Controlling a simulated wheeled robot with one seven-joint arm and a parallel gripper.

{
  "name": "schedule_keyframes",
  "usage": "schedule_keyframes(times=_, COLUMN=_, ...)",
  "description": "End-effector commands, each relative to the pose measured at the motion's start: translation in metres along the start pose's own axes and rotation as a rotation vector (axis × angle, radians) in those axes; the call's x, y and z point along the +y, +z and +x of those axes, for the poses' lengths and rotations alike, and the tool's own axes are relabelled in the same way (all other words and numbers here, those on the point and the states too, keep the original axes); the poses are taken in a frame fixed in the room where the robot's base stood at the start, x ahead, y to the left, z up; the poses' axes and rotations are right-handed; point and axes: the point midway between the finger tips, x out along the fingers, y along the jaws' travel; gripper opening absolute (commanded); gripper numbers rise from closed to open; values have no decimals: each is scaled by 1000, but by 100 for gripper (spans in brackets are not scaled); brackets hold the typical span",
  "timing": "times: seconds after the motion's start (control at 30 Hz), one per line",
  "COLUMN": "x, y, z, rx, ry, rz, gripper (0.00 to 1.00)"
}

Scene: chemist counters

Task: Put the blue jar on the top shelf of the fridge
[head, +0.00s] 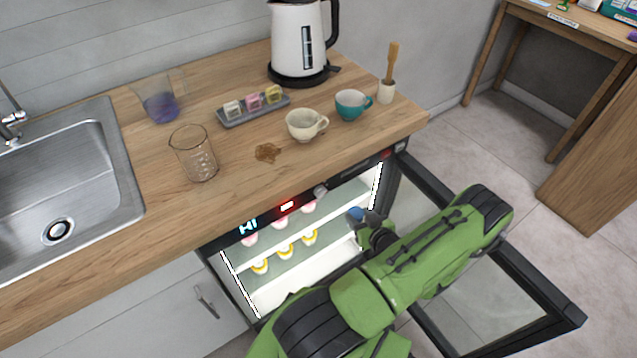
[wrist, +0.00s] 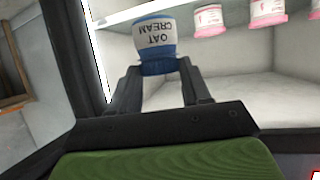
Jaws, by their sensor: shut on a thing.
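The blue jar (head: 355,214) shows as a small blue spot at the right side of the fridge opening. In the wrist view, which is upside down, it is a white jar with a blue lid (wrist: 152,68) and the label "OAT CREAM". My gripper (wrist: 158,70) is shut on it around the lid; the jar looks upright. The gripper (head: 366,226) is at the fridge mouth. The fridge top shelf (wrist: 115,22) shows behind the jar's base. I cannot tell whether the jar touches it.
Pink-labelled jars (wrist: 209,20) stand on the top shelf, with free room beside them. Yellow-topped jars (head: 285,250) stand on the shelf below. The open fridge door (head: 552,300) is to the right under my arm. Cups, a beaker and a kettle (head: 297,45) stand on the counter above.

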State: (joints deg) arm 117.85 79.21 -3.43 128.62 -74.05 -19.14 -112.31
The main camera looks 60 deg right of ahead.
Motion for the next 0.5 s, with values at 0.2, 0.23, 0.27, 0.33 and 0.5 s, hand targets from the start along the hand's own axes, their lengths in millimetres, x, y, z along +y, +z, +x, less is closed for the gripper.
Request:
schedule_keyframes(times=0.2, x=-1, y=-30, z=65, rx=4, ry=-5, rz=-12, gripper=17)
schedule_keyframes(times=0.23, x=-2, y=-34, z=74, rx=6, ry=-5, rz=-13, gripper=17)
schedule_keyframes(times=0.27, x=-2, y=-38, z=82, rx=5, ry=-5, rz=-14, gripper=17)
schedule_keyframes(times=0.33, x=-2, y=-48, z=101, rx=6, ry=-5, rz=-13, gripper=17)
schedule_keyframes(times=0.5, x=-1, y=-63, z=132, rx=2, ry=-2, rz=-6, gripper=17)
